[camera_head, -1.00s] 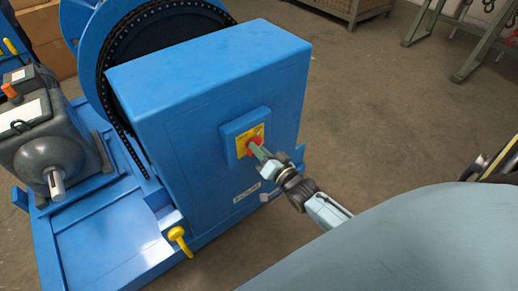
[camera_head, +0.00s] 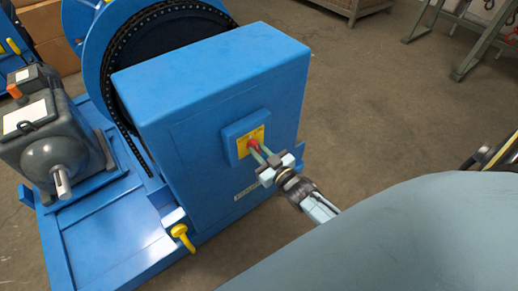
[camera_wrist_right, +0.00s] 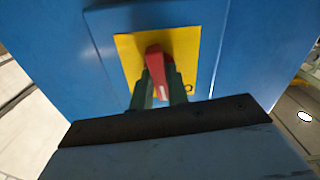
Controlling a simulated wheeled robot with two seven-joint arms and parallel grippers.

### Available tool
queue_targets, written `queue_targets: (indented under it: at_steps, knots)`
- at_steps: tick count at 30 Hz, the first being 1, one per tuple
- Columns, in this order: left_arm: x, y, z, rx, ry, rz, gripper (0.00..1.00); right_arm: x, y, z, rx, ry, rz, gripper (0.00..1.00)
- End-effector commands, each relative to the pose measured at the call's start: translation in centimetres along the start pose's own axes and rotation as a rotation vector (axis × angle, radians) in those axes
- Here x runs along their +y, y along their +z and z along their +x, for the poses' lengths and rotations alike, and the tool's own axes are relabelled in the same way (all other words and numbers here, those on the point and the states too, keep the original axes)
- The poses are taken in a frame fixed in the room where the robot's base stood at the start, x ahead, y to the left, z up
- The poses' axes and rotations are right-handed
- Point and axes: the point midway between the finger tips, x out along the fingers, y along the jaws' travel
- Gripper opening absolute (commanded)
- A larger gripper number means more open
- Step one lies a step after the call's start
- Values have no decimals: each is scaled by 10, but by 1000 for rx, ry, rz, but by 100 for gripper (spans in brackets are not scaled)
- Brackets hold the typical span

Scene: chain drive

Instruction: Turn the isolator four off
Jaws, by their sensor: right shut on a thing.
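The isolator is a red handle (camera_head: 253,146) on a yellow plate (camera_head: 243,142), fixed to a raised pad on the side of a tall blue housing (camera_head: 215,60). My right gripper (camera_head: 257,150) reaches it from the lower right and is shut on the red handle. In the right wrist view the red handle (camera_wrist_right: 158,70) stands between the two dark fingers, close to upright in that picture. The yellow plate (camera_wrist_right: 127,50) lies behind it, with part of a dark mark at its right. The fingers hide much of the plate's lower part. My left gripper is not in view.
A large chain wheel (camera_head: 85,48) stands behind the housing. A grey gearbox (camera_head: 55,145) with a shaft is at the left on the blue base. A yellow lever (camera_head: 182,236) sticks out at the base's near edge.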

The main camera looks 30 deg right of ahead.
Motion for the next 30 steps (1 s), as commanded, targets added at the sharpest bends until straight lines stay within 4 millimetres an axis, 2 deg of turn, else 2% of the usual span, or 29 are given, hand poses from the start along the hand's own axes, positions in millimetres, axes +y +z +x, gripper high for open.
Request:
queue_targets:
  at_steps: [16,30]
  knots:
    - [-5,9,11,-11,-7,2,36,-1,0,0,0,0,-474,0]
    - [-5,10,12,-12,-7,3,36,-1,1,0,-1,-1,-654,0]
